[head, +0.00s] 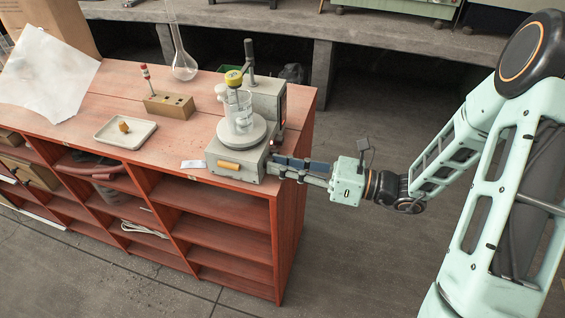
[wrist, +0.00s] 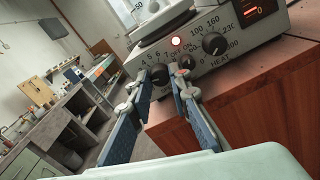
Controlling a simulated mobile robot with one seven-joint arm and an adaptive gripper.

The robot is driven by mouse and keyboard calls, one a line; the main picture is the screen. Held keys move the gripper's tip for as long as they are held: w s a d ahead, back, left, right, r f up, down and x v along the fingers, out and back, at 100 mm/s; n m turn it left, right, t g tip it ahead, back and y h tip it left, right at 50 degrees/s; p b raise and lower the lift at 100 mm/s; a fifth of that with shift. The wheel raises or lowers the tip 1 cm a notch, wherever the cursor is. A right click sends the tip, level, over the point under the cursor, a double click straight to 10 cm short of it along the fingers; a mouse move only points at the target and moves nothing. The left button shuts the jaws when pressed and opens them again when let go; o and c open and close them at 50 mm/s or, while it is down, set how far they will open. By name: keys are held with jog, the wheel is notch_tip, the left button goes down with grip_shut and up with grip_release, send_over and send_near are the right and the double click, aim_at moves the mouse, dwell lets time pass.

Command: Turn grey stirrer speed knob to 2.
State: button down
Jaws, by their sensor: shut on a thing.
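The hotplate stirrer (head: 235,155) stands on the right end of the red wooden bench, a glass beaker (head: 238,112) on its round plate. In the wrist view its control panel (wrist: 240,62) faces me. The stirrer speed knob (wrist: 160,76), dark in this light, sits at the panel's left, with scale numbers 4, 5 and 6 above it. My gripper (wrist: 160,82) is shut on this knob, one finger on each side. The knob's pointer is too unclear to read. In the head view my gripper (head: 275,167) reaches the stirrer from the right, and the knob is hidden.
A dark heat knob (wrist: 214,43) sits right of the speed knob, with a small dark part (wrist: 187,61) between them. A wooden block (head: 170,106), a white tray (head: 125,130) and a flask (head: 184,66) stand left. The floor right of the bench is clear.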

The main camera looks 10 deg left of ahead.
jog(key=c, duration=1.8)
grip_release()
jog(key=shift+d, duration=0.2)
